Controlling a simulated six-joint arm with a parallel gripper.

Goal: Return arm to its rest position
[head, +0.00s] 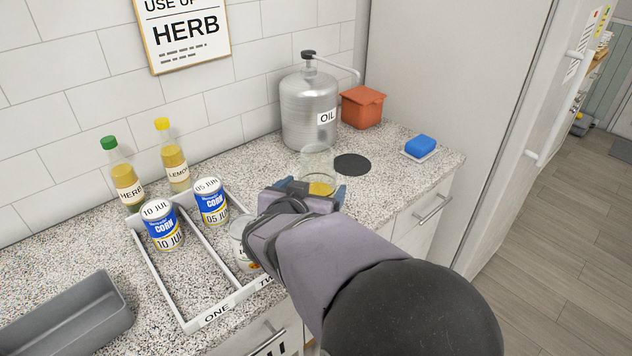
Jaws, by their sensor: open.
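My gripper (313,190) is open at the end of my arm, above the counter right of the middle. A clear glass (318,162) with yellow liquid in its bottom stands on the counter just beyond the fingers. It shows between them, and I cannot tell whether they touch it. My wrist and forearm reach in from the lower right and cover part of the counter's front.
Two bottles, an OIL dispenser (309,105), orange box (362,106), blue sponge (420,145) and grey bin (70,318) stand around.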

